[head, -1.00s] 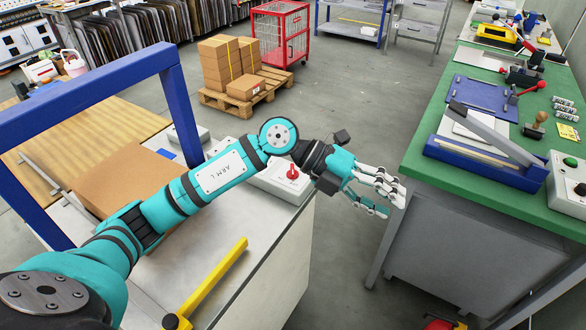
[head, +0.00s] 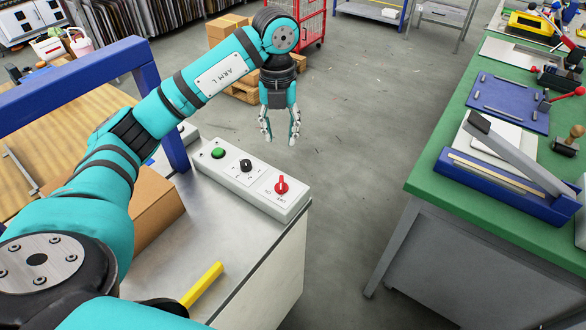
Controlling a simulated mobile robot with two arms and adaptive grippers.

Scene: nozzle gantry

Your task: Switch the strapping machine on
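The strapping machine (head: 225,245) is a steel-topped bench with a blue arch (head: 75,85) over it. On its far edge sits a pale control box (head: 255,196) with a green button (head: 218,153), a black knob (head: 246,165) and a red rotary switch (head: 281,185). The small lettering by the switch is too small to read surely. My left gripper (head: 280,138) points down, open and empty, beyond and above the control box, apart from the red switch. My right gripper is not in view.
A cardboard box (head: 158,207) lies on the machine under the arch. A yellow handle (head: 202,285) is at the near edge. A green workbench (head: 440,180) with tools stands right, across a clear grey floor (head: 350,130).

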